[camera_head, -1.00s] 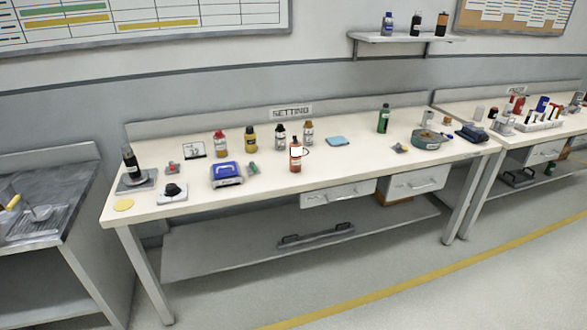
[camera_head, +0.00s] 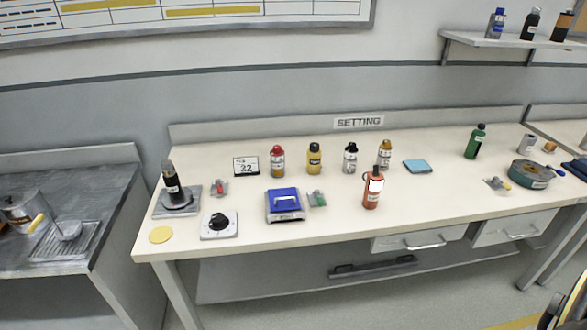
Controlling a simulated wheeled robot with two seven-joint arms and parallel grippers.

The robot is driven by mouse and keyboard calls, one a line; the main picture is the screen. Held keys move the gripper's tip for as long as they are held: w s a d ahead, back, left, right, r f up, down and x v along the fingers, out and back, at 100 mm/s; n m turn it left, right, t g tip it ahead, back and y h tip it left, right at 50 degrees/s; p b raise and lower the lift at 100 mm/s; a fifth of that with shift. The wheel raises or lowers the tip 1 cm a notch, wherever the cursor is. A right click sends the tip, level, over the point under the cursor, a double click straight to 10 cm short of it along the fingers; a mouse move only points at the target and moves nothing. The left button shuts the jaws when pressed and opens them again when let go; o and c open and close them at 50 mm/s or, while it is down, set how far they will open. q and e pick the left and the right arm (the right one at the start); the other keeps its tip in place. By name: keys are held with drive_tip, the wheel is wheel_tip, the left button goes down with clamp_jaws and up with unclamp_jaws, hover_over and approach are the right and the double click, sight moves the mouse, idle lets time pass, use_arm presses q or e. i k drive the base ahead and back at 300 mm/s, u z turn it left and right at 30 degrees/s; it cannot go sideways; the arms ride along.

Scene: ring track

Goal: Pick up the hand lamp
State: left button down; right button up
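An upright orange-red item (camera_head: 372,191) with a white face and a dark top stands near the front edge of the long table marked SETTING (camera_head: 330,222). It looks like the hand lamp, but it is too small to be sure. Neither of my grippers is in view.
Several bottles stand behind it, including a white-labelled one (camera_head: 350,158) and a yellow one (camera_head: 314,158). A black bottle-like item (camera_head: 173,184) stands on a grey plate at left. A blue pad (camera_head: 417,166) and a round green container (camera_head: 530,174) lie to the right.

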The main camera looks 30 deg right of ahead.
sight(373, 183)
drive_tip(key=z, duration=0.25)
drive_tip(key=i, duration=1.3)
drive_tip(key=z, duration=0.85)
